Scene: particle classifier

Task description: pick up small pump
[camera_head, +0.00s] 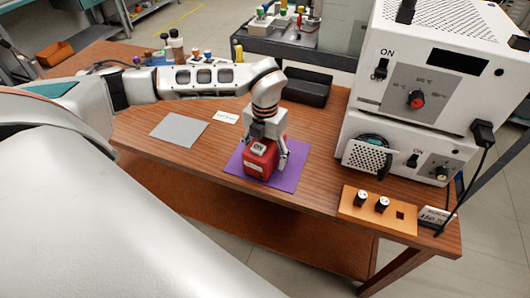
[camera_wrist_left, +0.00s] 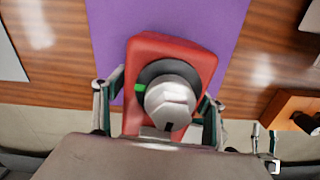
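The small pump, a red body (camera_head: 252,167) with a label on its side, stands on a purple mat (camera_head: 288,183). In the left wrist view the red pump (camera_wrist_left: 150,50) shows from above, with a grey knob and a green mark on a dark ring. My left gripper (camera_head: 266,158) points down over the pump. In the wrist view its fingers (camera_wrist_left: 160,105) lie on either side of the red body, very close to it. Whether they press on it cannot be told. The pump appears to rest on the mat.
White instruments (camera_head: 430,90) stand stacked at the right. An orange board (camera_head: 375,213) with two black knobs lies at the front right. A black tray (camera_head: 308,88) is behind the gripper. A grey mat (camera_head: 179,129) lies left. Bottles (camera_head: 176,47) stand at the back left.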

